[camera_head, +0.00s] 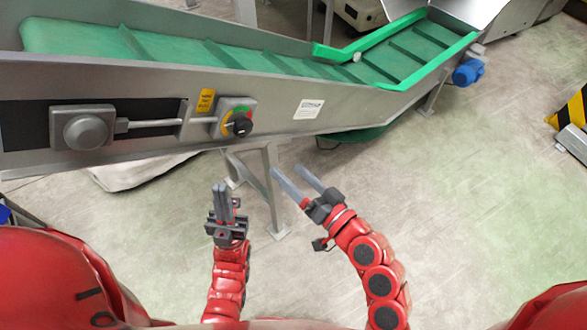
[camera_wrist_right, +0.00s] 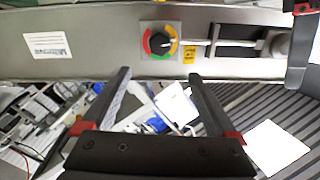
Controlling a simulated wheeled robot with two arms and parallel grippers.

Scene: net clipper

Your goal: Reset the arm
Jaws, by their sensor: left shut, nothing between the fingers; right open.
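My left gripper (camera_head: 219,187) is shut and empty, its fingers pointing up the picture in front of the conveyor's lower side. My right gripper (camera_head: 286,171) is to its right, open and empty, with its fingers pointing up and left. Its two dark fingers (camera_wrist_right: 160,75) stand apart in the right wrist view, with nothing between them. Both grippers appear apart from the conveyor. The rotary switch (camera_head: 241,124) with a black knob is on the conveyor's side panel; it also shows above the fingers in the right wrist view (camera_wrist_right: 160,42).

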